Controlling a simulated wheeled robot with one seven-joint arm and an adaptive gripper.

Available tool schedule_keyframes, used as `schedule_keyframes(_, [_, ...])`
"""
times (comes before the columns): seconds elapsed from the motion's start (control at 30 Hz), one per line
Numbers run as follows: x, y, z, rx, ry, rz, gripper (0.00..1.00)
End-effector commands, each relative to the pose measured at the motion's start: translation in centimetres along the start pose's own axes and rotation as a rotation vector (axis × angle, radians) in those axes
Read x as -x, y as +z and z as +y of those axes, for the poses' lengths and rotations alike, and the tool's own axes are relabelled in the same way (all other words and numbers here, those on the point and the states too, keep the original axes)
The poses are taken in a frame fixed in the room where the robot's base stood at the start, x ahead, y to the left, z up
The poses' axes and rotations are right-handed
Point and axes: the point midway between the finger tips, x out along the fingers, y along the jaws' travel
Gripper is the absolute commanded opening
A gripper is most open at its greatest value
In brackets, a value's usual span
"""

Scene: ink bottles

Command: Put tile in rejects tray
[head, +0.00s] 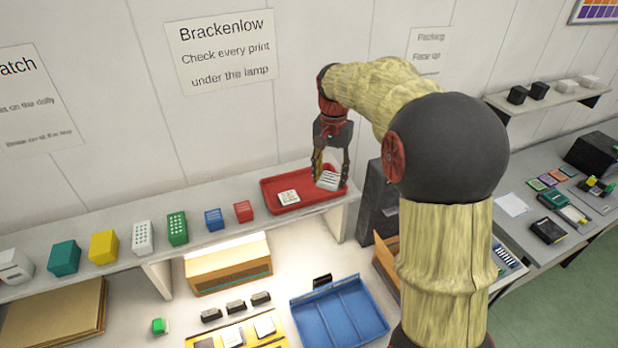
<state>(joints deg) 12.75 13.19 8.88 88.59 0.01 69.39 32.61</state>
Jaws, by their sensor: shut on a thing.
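My gripper (330,172) is at the upper shelf, pointing down over the right part of the red tray (311,201). It is shut on a pale tile (328,181) with dark marks, held tilted between the fingers. The tile is over or within the tray; I cannot tell if it touches the tray floor. Another pale tile (288,197) lies in the left part of the red tray, apart from the held one. No label on the tray can be read.
Several coloured boxes stand left of the tray, the nearest a red box (244,211). A dark grey unit (375,205) stands to its right. Below are a lit wooden box (229,268), a blue divided tray (340,319) and a yellow rack (190,340) with tiles.

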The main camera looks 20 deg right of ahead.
Motion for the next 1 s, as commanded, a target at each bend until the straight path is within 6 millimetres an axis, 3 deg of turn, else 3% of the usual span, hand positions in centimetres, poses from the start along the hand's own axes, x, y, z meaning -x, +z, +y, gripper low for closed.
schedule_keyframes(0.43, [-3.6,-6.9,-4.5,0.002,0.0,0.0,0.17])
schedule_keyframes(0.6, [-6.8,-8.8,-5.8,0.003,0.001,-0.002,0.17])
schedule_keyframes(1.0, [-9.6,-10.7,-7.1,0.003,0.0,0.0,0.17])
